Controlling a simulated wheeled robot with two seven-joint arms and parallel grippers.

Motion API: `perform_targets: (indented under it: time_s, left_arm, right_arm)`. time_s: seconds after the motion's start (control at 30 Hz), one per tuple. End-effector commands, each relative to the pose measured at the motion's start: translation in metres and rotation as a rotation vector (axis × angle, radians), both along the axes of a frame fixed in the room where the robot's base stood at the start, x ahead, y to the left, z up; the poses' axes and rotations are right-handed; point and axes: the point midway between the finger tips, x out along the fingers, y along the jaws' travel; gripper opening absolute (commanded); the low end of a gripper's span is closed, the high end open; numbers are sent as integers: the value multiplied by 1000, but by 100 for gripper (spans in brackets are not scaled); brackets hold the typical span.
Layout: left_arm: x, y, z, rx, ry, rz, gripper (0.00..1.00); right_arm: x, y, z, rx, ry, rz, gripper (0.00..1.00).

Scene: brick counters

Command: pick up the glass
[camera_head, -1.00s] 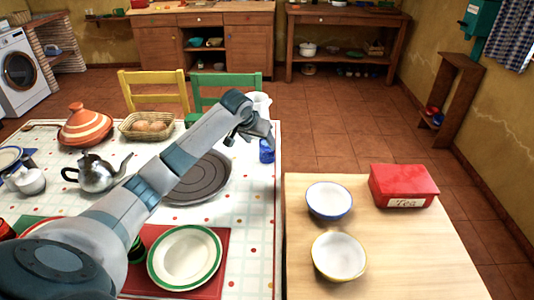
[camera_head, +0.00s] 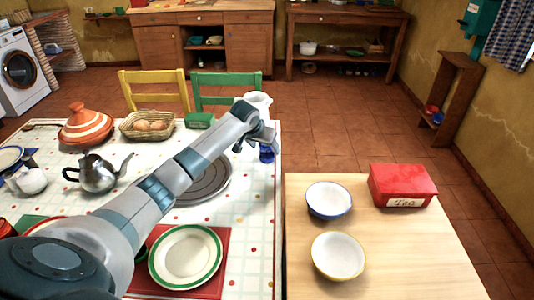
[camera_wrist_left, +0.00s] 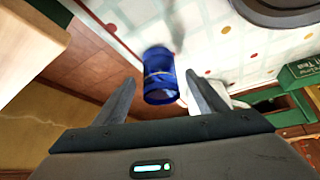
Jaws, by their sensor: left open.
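The glass (camera_head: 267,153) is blue and stands near the right edge of the white dotted tablecloth, partly hidden by my gripper in the head view. In the left wrist view the blue glass (camera_wrist_left: 160,76) shows between the two fingertips, and no finger visibly touches it. My left gripper (camera_head: 258,146) is open and empty, right at the glass. I cannot tell whether the fingers reach around it. My right gripper is not in view.
A white jug (camera_head: 258,102) stands close behind my gripper. A dark round mat (camera_head: 208,185) lies left of the glass, partly under my arm. A green box (camera_head: 200,120) is further back. Right of a gap, a wooden counter (camera_head: 420,260) holds two bowls and a red tea tin (camera_head: 403,184).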

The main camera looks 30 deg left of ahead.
Motion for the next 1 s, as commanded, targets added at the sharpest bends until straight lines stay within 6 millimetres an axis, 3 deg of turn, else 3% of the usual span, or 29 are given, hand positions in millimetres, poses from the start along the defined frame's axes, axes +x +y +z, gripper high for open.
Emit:
perform_targets:
  time_s: [0.4, 0.9, 1.0]
  left_arm:
    - [23, 4, -28, 0, 1, 1, 65]
    - [24, 4, -29, 1, 0, 1, 65]
    - [24, 4, -29, 1, 0, 1, 41]
  right_arm:
    - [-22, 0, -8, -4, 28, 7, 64]
    - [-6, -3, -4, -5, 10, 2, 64]
    - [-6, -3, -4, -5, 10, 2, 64]
